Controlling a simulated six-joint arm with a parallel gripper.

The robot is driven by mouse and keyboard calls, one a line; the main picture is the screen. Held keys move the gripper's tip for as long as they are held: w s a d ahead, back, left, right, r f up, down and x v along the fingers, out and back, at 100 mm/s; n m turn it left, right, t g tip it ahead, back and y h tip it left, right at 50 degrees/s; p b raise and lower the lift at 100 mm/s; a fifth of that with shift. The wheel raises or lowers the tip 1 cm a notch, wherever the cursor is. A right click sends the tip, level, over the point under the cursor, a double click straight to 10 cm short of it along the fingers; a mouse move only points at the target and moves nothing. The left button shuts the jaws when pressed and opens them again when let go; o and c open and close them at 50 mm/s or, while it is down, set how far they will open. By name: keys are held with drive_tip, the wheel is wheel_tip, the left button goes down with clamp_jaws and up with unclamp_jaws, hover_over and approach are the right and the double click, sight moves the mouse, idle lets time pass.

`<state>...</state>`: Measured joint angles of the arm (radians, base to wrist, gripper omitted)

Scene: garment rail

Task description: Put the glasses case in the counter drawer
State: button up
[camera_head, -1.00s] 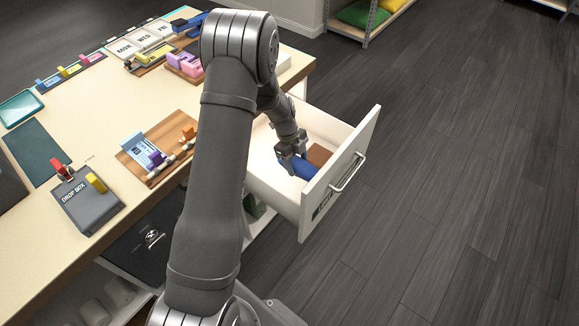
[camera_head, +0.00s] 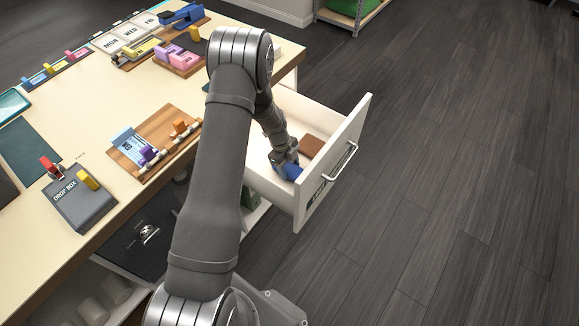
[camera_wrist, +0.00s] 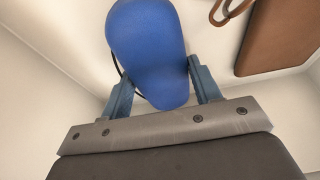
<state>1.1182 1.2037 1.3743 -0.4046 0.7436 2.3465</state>
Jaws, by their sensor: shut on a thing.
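The blue glasses case (camera_wrist: 147,45) is between my gripper's two fingers in the wrist view, low inside the drawer. A small part of the case (camera_head: 293,171) also shows in the head view, beside my gripper (camera_head: 283,160). My gripper is shut on the case. The counter drawer (camera_head: 335,160) is pulled open, with its handle facing right. In the wrist view the pale drawer floor lies under the case, but I cannot tell whether the case touches it.
A brown item (camera_head: 312,146) lies in the drawer beside the case; in the wrist view it looks like a flat brown piece (camera_wrist: 280,38) with a loop. The counter (camera_head: 85,105) holds a drop box (camera_head: 78,205), a wooden board (camera_head: 160,140) and small goods. Open floor lies right of the drawer.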

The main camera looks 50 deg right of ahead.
sight(292, 168)
drive_tip(key=o, duration=1)
drive_tip(key=shift+f, duration=0.1)
drive_tip(key=v, duration=1.2)
drive_tip(key=x, duration=1.2)
drive_tip(key=shift+f, duration=0.15)
wheel_tip(292, 168, up, 3)
drive_tip(key=shift+f, duration=0.15)
drive_tip(key=shift+r, duration=0.7)
